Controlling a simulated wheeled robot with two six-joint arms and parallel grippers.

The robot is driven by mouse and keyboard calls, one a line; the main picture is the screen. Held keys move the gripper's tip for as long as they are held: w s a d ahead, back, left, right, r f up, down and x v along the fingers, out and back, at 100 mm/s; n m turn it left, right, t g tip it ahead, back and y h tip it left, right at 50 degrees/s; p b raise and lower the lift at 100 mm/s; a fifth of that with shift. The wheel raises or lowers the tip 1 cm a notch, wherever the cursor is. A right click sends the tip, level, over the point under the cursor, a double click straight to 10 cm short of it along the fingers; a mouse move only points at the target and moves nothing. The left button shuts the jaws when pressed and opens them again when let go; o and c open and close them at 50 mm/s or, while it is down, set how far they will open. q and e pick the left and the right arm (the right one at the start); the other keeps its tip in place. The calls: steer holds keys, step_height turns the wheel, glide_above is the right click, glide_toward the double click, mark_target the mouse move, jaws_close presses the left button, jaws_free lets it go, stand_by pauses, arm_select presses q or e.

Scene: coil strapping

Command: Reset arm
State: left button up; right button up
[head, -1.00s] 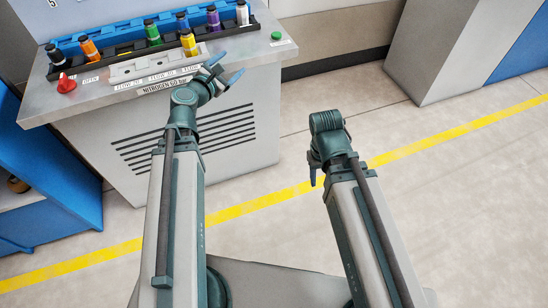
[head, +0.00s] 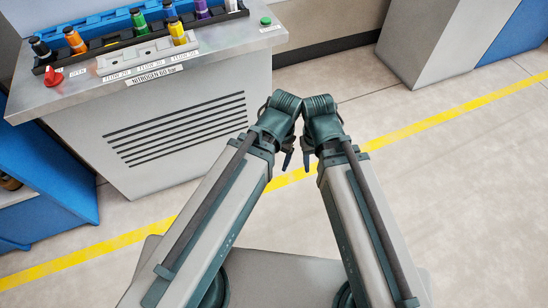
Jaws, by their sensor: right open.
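Both my arms reach forward over the floor in front of the grey console (head: 190,140), with their wrists close together in the middle of the head view. My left gripper (head: 287,160) hangs down below its wrist, mostly hidden, so its jaw state does not show. My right gripper (head: 307,160) hangs just to its right, partly behind its own wrist, open, with nothing seen in it. Both are clear of the console top. I cannot tell whether the two wrists touch.
On the console, several coloured bottles stand in a blue-backed rack (head: 103,27), with a pale labelled block (head: 140,57) in front. A red knob (head: 53,77) and a green button (head: 266,21) flank them. A blue shelf unit (head: 45,190) stands left. Floor at right is clear.

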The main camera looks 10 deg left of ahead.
step_height(320, 180, up, 18)
steer(key=p, duration=1.7)
steer(key=shift+f+p, duration=0.2)
steer(key=shift+p, duration=0.1)
